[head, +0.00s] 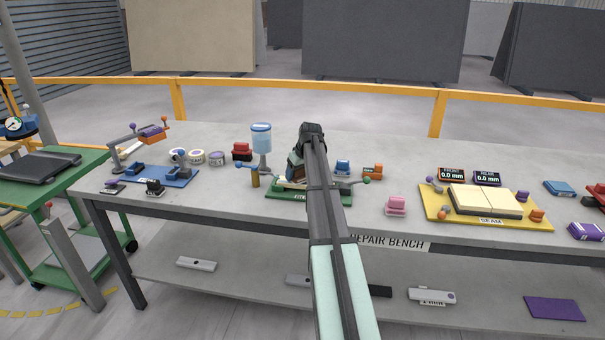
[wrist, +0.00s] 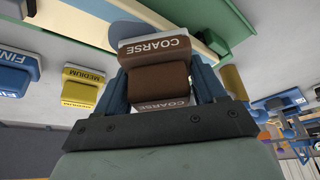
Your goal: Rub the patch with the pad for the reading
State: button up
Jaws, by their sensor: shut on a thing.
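My gripper (wrist: 160,85) is shut on a brown pad (wrist: 158,78) labelled COARSE, with blue fingers on both sides of it. In the head view my gripper (head: 295,165) is over the green station (head: 325,196) at the bench's middle, partly hidden by my arm. In the wrist view a cream surface (wrist: 165,14) on the green station (wrist: 228,22) lies just beyond the pad; I cannot tell whether the pad touches it. A yellow MEDIUM pad (wrist: 82,88) and a blue FINE pad (wrist: 14,74) sit to the left.
On the bench, a yellow seam board (head: 432,208) with two 0.0 mm displays (head: 470,177) stands right. A blue board (head: 180,178) with a clamp arm stands left. A blue-topped dispenser (head: 261,140) is close to my gripper. A pink block (head: 396,205) lies near the front edge.

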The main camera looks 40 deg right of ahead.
jog(key=shift+w+a, duration=0.3)
jog(key=shift+a, duration=0.05)
jog(key=shift+r, duration=3)
jog(key=shift+r, duration=1.55)
jog(key=shift+d+f, duration=0.1)
jog(key=shift+f, duration=0.05)
